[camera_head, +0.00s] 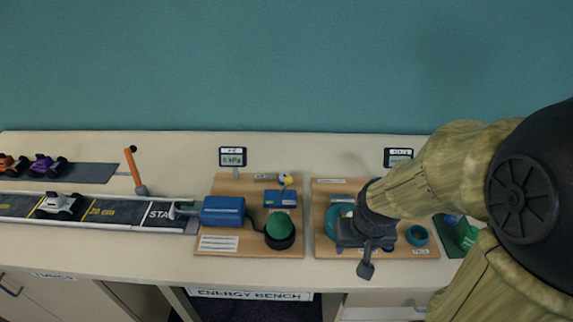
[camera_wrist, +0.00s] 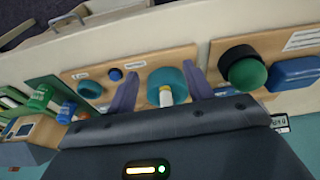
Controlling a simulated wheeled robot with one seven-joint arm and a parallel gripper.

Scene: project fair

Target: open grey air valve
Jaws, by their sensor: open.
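My gripper (camera_head: 366,250) hangs over the right-hand wooden board, with its two dark fingers pointing down. In the wrist view my gripper (camera_wrist: 163,80) is open, and a teal round part (camera_wrist: 178,77) with a pale upright peg (camera_wrist: 166,96) shows between the fingers. Nothing is seen held. I cannot clearly pick out a grey air valve in either view. My gripper and arm hide part of the right-hand board (camera_head: 325,250) in the head view.
The left-hand board (camera_head: 210,185) carries a blue tank (camera_head: 222,210) and a green dome (camera_head: 279,227). A teal ring (camera_head: 418,236) lies right of my gripper. A toy car track (camera_head: 105,212) runs along the left. The bench front strip is clear.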

